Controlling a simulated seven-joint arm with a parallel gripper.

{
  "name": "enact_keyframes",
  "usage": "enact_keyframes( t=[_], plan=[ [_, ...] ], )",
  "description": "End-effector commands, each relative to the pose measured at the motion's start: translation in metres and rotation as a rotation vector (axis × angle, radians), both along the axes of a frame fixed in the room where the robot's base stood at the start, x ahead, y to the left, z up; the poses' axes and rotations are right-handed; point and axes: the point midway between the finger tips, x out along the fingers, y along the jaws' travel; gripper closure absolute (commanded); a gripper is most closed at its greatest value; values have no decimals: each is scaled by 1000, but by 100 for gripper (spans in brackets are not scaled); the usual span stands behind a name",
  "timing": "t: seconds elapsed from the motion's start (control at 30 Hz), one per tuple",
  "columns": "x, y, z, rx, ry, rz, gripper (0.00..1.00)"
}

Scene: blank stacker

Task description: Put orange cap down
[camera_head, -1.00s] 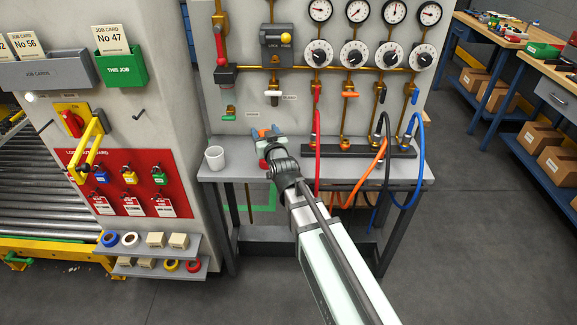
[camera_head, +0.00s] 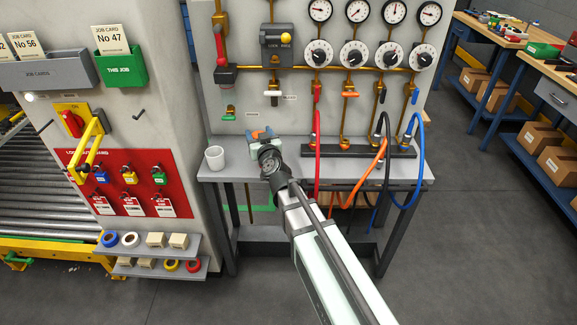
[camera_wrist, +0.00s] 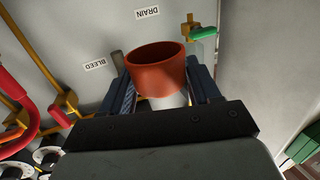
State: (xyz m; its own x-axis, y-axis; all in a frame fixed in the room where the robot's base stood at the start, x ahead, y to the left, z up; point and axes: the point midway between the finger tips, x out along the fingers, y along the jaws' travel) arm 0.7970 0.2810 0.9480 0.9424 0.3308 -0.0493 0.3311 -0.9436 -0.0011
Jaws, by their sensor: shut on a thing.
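My gripper (camera_head: 262,135) is shut on the orange cap (camera_wrist: 157,68). In the wrist view, the cap sits between the two dark blue fingers, its open round end facing the camera's upper side. In the head view, only a small orange patch of the cap shows between the fingers. My gripper is above the grey bench shelf, close to the panel and right of the white cup (camera_head: 215,158). A pale cylindrical shape shows just below the cap in the wrist view; I cannot tell what it is.
The grey shelf (camera_head: 240,172) has bare room around the cup. Red, orange, black and blue hoses hang from the black manifold (camera_head: 358,151) at right. A green-handled valve (camera_head: 229,113) is on the panel above the shelf. The wrist view shows the DRAIN (camera_wrist: 147,13) and BLEED (camera_wrist: 95,64) labels.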

Motion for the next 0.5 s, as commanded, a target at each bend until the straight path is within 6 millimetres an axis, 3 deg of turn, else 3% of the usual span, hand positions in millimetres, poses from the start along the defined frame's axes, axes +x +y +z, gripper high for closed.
enact_keyframes(
  t=[0.27, 0.5],
  plan=[
    [4, -1, -2, 1, 0, -34, 67],
    [14, -21, -1, 0, 1, -137, 67]
  ],
)
